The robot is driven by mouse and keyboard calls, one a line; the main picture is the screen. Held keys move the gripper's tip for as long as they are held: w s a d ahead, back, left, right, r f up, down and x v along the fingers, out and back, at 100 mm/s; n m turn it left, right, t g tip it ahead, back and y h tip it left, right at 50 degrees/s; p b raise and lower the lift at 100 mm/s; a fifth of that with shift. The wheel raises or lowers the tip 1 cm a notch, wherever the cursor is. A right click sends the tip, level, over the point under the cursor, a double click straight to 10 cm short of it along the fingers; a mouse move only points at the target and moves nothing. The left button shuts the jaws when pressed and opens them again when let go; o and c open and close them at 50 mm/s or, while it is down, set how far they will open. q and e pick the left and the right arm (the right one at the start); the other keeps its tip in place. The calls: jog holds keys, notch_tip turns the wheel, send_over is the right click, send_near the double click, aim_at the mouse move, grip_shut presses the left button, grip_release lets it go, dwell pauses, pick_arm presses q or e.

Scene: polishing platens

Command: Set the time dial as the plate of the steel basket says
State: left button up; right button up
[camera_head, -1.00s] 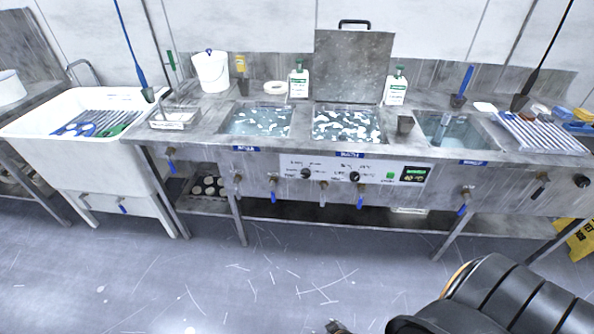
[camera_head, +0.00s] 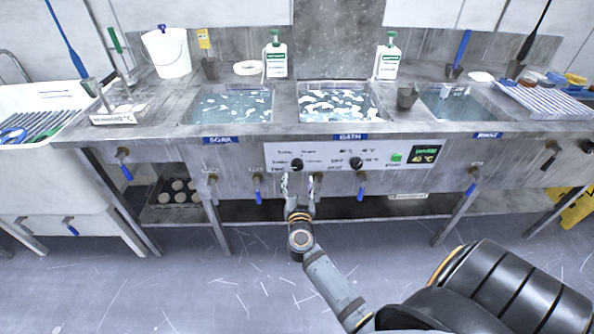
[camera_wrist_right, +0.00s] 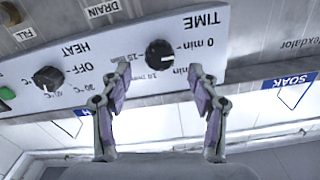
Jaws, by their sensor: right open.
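The black time dial (camera_head: 297,165) is on the white control panel (camera_head: 280,150), left of the heat dial (camera_head: 356,163). In the right wrist view the panel appears upside down; the time dial (camera_wrist_right: 160,53) lies under the word TIME, with minute marks around it. My right gripper (camera_head: 300,183) is open and empty, just below and in front of the time dial. In the wrist view its fingertips (camera_wrist_right: 160,88) are apart, on either side of the dial's line, not touching it. The steel basket (camera_head: 122,108) stands at left on the counter; its plate (camera_head: 113,119) is too small to read fully.
Blue-handled taps (camera_head: 258,190) hang below the panel, near the gripper. A green button (camera_head: 397,157) and a small display (camera_head: 425,155) are right of the heat dial. The soak (camera_head: 232,105) and bath (camera_head: 340,100) basins lie above the panel. The floor in front is clear.

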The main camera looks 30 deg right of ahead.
aim_at(297, 168)
jog(key=b+x, duration=0.1)
jog(key=x, duration=0.4)
jog(key=shift+w+d, duration=0.2)
jog(key=shift+w, duration=0.15)
jog(key=shift+c, duration=1.6)
jog(key=c, duration=0.8)
pick_arm(q)
jog(key=shift+t, duration=0.3)
jog(key=w, duration=0.4)
jog(key=shift+w+r, duration=0.15)
pick_arm(e)
jog(key=shift+c, duration=0.2)
pick_arm(q)
jog(key=shift+r+p, duration=0.1)
jog(key=shift+p, duration=0.2)
